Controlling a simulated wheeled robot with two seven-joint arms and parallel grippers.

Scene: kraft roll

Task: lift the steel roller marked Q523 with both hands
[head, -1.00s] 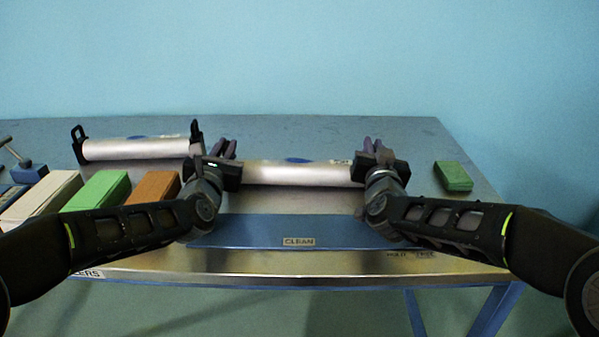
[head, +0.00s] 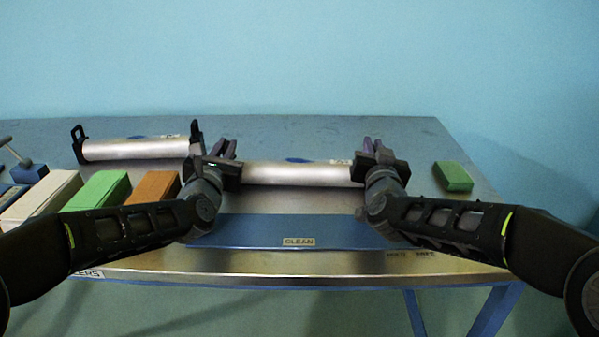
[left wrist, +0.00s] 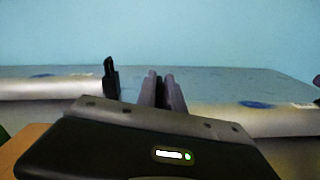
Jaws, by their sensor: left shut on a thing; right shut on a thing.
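A steel roller (head: 300,174) with a blue patch on top lies level between my two grippers. Its small label is too small to read, so I cannot confirm Q523. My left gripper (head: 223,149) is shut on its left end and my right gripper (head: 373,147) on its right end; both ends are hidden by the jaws. In the left wrist view the roller (left wrist: 275,120) runs off to the right of the close-set fingers (left wrist: 164,90). I cannot tell whether there is a gap beneath the roller.
A second steel roller (head: 135,149) sits between black brackets at the back left. White (head: 42,196), green (head: 97,190) and orange (head: 155,186) blocks stand at the left, and a green block (head: 453,176) at the right. A blue mat marked CLEAN (head: 270,230) lies in front.

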